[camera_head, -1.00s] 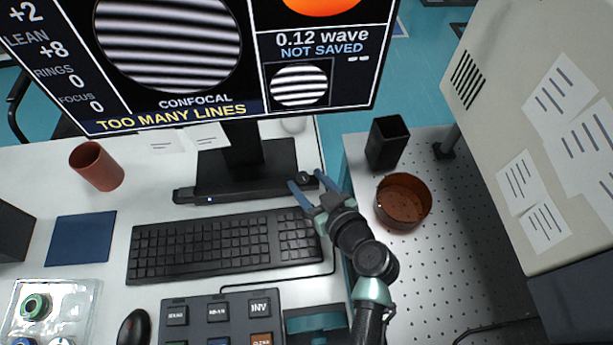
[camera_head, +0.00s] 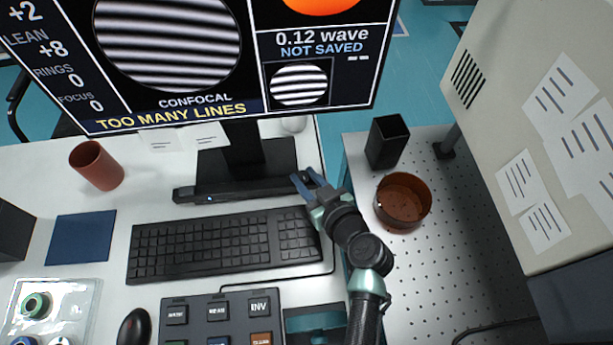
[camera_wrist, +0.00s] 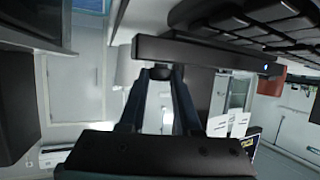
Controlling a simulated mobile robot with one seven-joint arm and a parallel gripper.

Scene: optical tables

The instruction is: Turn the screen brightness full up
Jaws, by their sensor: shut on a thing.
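The screen (camera_head: 320,60) is lit and shows striped fringes, "0.12 wave", "NOT SAVED" and "TOO MANY LINES". A dark bar (camera_head: 235,192) with a small blue light lies along the front of its stand; it also crosses the wrist view (camera_wrist: 205,55). A small dark knob (camera_wrist: 161,73) sits on the bar, near its right end in the head view. My gripper (camera_head: 306,180) reaches over that end. In the wrist view its two blue-grey fingers (camera_wrist: 160,80) are shut on the knob, one on each side. Any mark on the knob is too small to read.
The keyboard (camera_head: 225,245) lies just in front of the bar, with a button panel (camera_head: 225,325) nearer me. An orange-brown round dish (camera_head: 402,201) and a black square cup (camera_head: 387,142) stand right of my gripper. A red-brown cup (camera_head: 97,166) stands far left.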

